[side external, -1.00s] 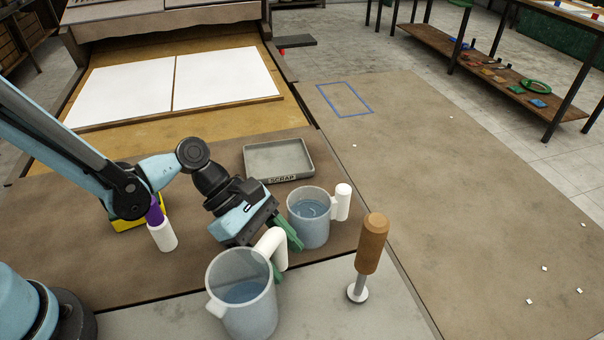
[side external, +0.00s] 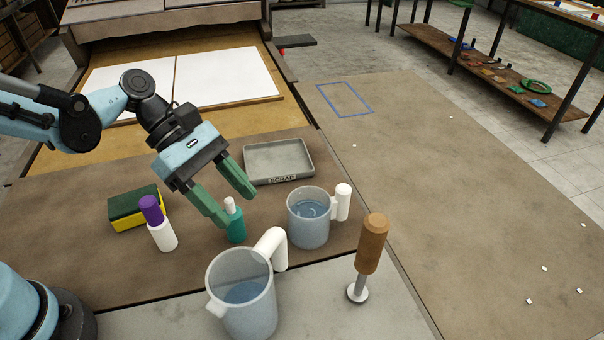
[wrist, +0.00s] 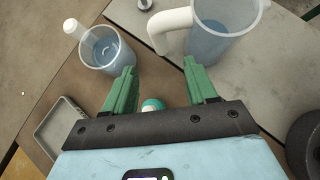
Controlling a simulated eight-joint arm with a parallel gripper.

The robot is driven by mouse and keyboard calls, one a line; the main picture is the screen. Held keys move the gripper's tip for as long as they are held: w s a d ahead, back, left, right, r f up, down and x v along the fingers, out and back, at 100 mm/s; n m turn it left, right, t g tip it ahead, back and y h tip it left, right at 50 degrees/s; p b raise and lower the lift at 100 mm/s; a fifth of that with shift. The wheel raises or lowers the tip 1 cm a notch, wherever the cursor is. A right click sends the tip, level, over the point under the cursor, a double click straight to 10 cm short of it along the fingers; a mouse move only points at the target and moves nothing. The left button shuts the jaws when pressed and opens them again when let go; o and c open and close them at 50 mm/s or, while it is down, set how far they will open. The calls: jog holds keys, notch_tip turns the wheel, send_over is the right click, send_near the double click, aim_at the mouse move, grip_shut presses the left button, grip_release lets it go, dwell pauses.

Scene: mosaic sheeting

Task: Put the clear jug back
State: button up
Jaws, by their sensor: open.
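A clear jug (side external: 243,305) with a white handle and some bluish water stands upright on the grey surface at the front. A smaller clear vessel (side external: 308,222) with a white handle and water stands on the brown table behind it, to the right. Both also show in the wrist view, the jug (wrist: 222,40) at top right and the smaller vessel (wrist: 103,52) at top left. My gripper (side external: 238,208) is open and empty, raised above the table behind the jug and apart from both vessels. Its green fingers are spread above a teal bottle with a white cap (side external: 235,225).
A grey SCRAP tray (side external: 278,160) lies behind the smaller vessel. A purple-capped white bottle (side external: 162,232) and a yellow-green sponge (side external: 128,212) are at left. A wooden-handled tool (side external: 371,245) stands right of the jug. The table at right, with a blue rectangle outline (side external: 345,99), is mostly clear.

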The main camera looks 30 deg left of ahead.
jog(key=a+r+m+t+y, duration=0.2)
jog(key=a+m+t+y, duration=0.5)
jog(key=a+m, duration=0.8)
jog(key=m+y, duration=0.2)
jog(key=m, duration=0.1)
jog(key=shift+s+a+r, duration=0.2)
jog(key=shift+a+r, duration=0.1)
